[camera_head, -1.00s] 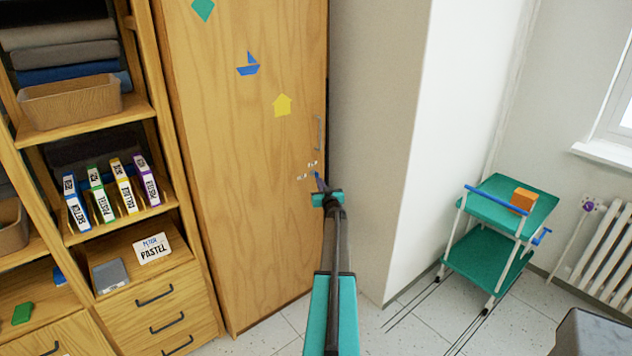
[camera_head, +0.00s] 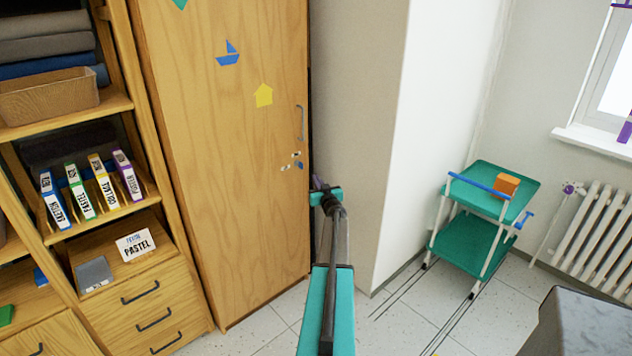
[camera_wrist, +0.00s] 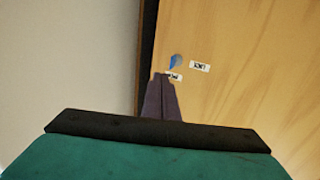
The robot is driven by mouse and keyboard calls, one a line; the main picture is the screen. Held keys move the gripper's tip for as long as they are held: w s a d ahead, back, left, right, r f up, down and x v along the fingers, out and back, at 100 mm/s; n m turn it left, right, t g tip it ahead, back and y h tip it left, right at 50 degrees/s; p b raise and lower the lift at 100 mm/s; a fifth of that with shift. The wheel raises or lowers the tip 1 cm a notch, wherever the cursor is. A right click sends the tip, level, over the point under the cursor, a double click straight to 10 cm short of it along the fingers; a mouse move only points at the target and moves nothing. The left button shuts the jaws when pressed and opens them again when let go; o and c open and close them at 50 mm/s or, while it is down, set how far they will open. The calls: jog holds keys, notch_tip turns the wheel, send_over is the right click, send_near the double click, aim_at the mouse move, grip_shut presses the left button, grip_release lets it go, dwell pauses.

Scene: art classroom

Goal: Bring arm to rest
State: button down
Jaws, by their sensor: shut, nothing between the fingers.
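My arm reaches up and forward from the bottom middle of the head view. My gripper (camera_head: 318,183) is at its far end, in front of the right edge of the tall wooden cabinet (camera_head: 225,190). In the wrist view my gripper (camera_wrist: 161,80) has its two dark fingers together, with nothing seen between them. I cannot tell the exact gap between the fingertips and the door.
Shelves with magazine files (camera_head: 90,190) and drawers (camera_head: 150,300) stand at the left. A teal trolley (camera_head: 470,245) with an orange block (camera_head: 506,185) stands at the right, near a radiator (camera_head: 595,235). A grey surface (camera_head: 580,325) is at the lower right. Speckled floor lies open between.

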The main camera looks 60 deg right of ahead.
jog(key=w+a+f+g+y, duration=0.15)
jog(key=w+a+f, duration=0.25)
jog(key=a+f, duration=0.5)
jog(key=w+a+f+g+y, duration=0.1)
jog(key=w+a+f+g, duration=0.15)
jog(key=a+f, duration=0.7)
jog(key=w+a+f+g+y, duration=0.2)
jog(key=w+a+f, duration=0.3)
jog(key=a, duration=0.8)
jog(key=s+a+f+n+g+y, duration=0.25)
jog(key=a+f, duration=0.55)
jog(key=a, duration=0.6)
jog(key=s+a+f+n+g+y, duration=0.1)
jog(key=s+a+f+g, duration=0.15)
jog(key=s+a, duration=0.4)
jog(key=s+a+f+n+g+y, duration=0.1)
jog(key=s+a+f, duration=0.2)
jog(key=a, duration=0.7)
jog(key=s+a+f+n+g+y, duration=0.1)
jog(key=s+a+f, duration=0.25)
jog(key=a, duration=0.45)
jog(key=s+a+r+n+g+y, duration=0.1)
jog(key=s+a+g, duration=0.2)
jog(key=s+a, duration=0.5)
jog(key=s+a+r+n+g+y, duration=0.1)
jog(key=s+a+n+g, duration=0.1)
jog(key=s+a, duration=0.7)
jog(key=s, duration=0.3)
jog(key=shift+r+g+y, duration=0.3)
jog(key=shift+g, duration=0.1)
